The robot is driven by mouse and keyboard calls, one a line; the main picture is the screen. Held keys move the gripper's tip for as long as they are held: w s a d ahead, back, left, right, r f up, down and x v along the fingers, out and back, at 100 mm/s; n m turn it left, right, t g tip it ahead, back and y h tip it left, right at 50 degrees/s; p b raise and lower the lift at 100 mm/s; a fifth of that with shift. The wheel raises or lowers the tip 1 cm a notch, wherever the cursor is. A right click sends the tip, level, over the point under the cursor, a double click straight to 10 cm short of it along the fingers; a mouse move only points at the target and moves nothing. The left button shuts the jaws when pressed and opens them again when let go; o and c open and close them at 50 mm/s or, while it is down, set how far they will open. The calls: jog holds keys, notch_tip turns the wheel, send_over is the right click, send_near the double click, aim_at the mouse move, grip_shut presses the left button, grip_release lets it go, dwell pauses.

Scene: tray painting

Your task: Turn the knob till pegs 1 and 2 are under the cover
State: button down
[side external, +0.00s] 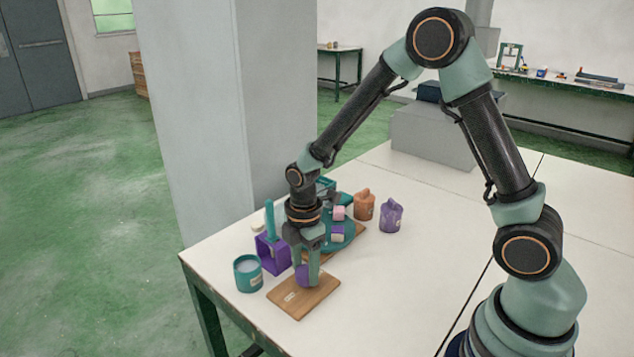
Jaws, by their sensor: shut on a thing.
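My gripper (307,279) points down over the small wooden board (315,296) at the table's front left. It is shut on a small purple piece (301,277), low over or touching the board; I cannot tell which. A teal round turntable (347,240) sits on a second wooden board (360,228) behind my gripper. A pink block (339,212) and a purple block (337,233) show on it. My wrist hides part of the turntable. I cannot clearly make out the knob, the cover or peg numbers.
A teal cup (248,274) and a purple box (273,258) holding a teal stick (270,220) stand left of my gripper. An orange jug (364,206) and a purple jug (391,216) stand behind right. A grey pillar (215,120) rises behind the table. The table's right side is clear.

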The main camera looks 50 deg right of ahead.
jog(key=m, duration=1.2)
jog(key=shift+r+m, duration=0.1)
jog(key=shift+m, duration=0.2)
jog(key=m, duration=0.6)
jog(key=shift+m, duration=0.3)
jog(key=m, duration=0.5)
jog(key=shift+m, duration=0.3)
jog(key=shift+c, duration=1.2)
grip_release()
